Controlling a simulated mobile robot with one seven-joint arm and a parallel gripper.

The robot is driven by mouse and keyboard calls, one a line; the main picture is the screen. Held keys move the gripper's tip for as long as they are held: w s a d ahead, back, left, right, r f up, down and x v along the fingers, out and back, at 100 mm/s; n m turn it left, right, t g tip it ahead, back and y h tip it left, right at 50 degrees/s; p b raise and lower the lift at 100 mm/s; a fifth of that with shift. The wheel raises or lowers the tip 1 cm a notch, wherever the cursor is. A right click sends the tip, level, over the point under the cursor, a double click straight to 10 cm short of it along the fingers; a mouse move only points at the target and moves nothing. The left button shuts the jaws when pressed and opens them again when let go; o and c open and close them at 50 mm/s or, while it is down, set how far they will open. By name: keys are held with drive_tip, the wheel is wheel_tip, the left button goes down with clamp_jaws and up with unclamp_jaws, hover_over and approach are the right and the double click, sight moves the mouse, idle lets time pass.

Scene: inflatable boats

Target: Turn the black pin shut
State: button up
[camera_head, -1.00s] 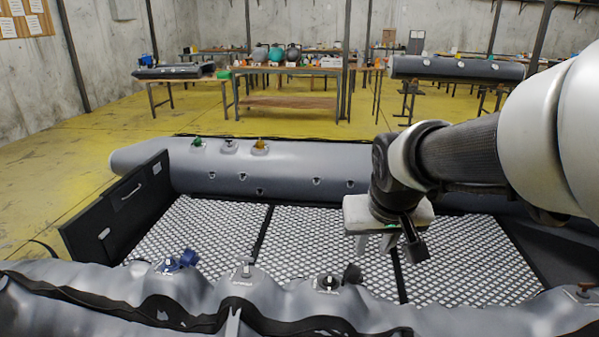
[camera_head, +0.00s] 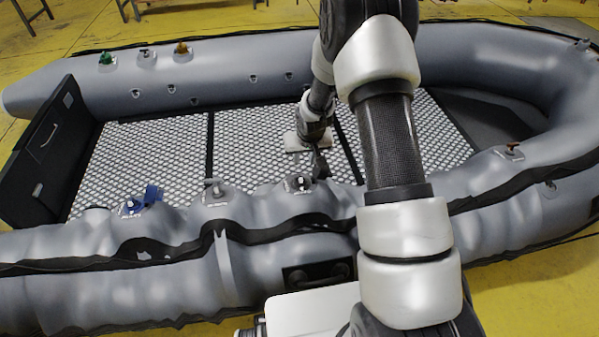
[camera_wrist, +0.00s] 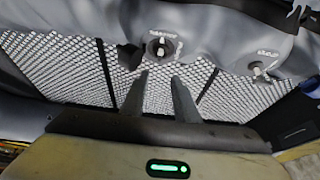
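The black pin's valve (camera_head: 300,183) sits on the near grey tube of the inflatable boat, third from the left. In the wrist view this valve (camera_wrist: 162,47) shows as a round dark fitting with a pale marking and a small light piece in its middle. Its black cap (camera_wrist: 130,57) hangs beside it. My gripper (camera_wrist: 160,76) is open and empty. Its two fingers are apart and point toward the valve, short of it in the picture. In the head view my gripper (camera_head: 306,148) is over the boat's floor just behind the valve; its fingertips are hard to see.
On the same tube are a blue valve (camera_head: 135,205), a grey valve (camera_head: 215,192) and a reddish-brown one (camera_head: 512,151). Green (camera_head: 106,59) and orange (camera_head: 182,52) valves sit on the far tube. The patterned floor (camera_head: 160,150) is clear. My arm crosses the near tube.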

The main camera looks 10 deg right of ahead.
sight(300, 177)
drive_tip(key=b+x, duration=0.3)
drive_tip(key=x, duration=1.3)
drive_tip(key=shift+s+f, duration=0.1)
drive_tip(key=shift+f, duration=0.2)
drive_tip(key=shift+c, duration=0.4)
clamp_jaws()
